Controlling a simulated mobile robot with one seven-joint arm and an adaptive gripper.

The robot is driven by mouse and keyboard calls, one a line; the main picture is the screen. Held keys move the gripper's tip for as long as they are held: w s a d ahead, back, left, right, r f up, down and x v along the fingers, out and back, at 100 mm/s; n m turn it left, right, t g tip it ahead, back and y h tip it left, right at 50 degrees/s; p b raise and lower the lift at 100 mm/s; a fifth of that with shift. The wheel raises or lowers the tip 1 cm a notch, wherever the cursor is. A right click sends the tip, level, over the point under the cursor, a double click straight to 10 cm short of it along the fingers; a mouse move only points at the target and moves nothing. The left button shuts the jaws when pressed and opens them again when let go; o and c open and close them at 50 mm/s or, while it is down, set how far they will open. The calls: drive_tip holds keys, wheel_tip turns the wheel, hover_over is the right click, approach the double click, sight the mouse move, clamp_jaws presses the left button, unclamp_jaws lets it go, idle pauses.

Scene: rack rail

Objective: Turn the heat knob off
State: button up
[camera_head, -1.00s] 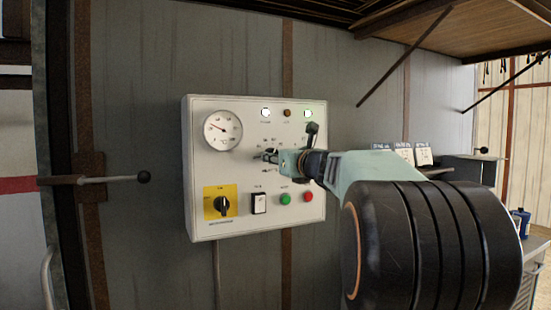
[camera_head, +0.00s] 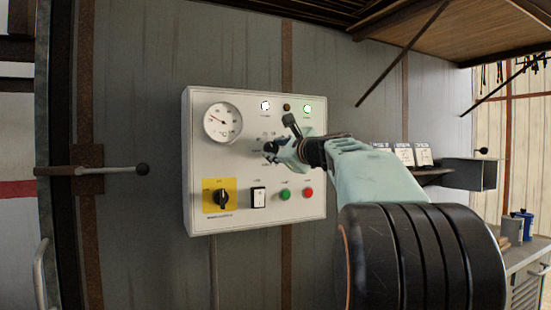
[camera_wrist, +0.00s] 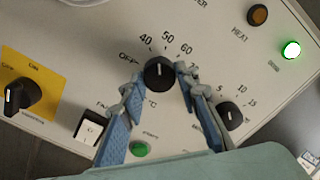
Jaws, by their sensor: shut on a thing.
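The heat knob (camera_wrist: 159,74) is a round black dial on the white panel (camera_wrist: 205,25), with OFF, 40, 50 and 60 printed around it. Its small white mark points up in the wrist view, roughly between 40 and 50. My gripper (camera_wrist: 160,76) has one blue-grey finger on each side of this knob, closed against it. In the head view my gripper (camera_head: 278,151) reaches the panel from the right, and the knob (camera_head: 270,147) shows at its tip. The amber HEAT lamp (camera_wrist: 257,15) looks dull. A green lamp (camera_wrist: 291,49) is lit.
A second black knob (camera_wrist: 230,115), marked 5, 10, 15, is close beside the right finger. A rotary switch on a yellow plate (camera_head: 219,197), a white rocker (camera_head: 258,197), and green (camera_head: 285,194) and red (camera_head: 308,192) buttons sit below. A gauge (camera_head: 222,122) is upper left.

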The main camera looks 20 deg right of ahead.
drive_tip(key=n+b, duration=0.4)
drive_tip(key=n, duration=0.3)
drive_tip(key=shift+f, duration=0.2)
drive_tip(key=n+b, duration=0.2)
drive_tip(key=n, duration=0.4)
drive_tip(key=shift+r+b, duration=0.15)
drive_tip(key=shift+b, duration=0.2)
drive_tip(key=shift+n, duration=0.3)
drive_tip(key=o, duration=1.2)
drive_tip(key=shift+r, duration=0.1)
drive_tip(key=shift+c, duration=0.2)
drive_tip(key=shift+s, duration=0.1)
drive_tip(key=s, duration=1.2)
drive_tip(key=shift+d, duration=0.2)
drive_tip(key=shift+w, duration=0.1)
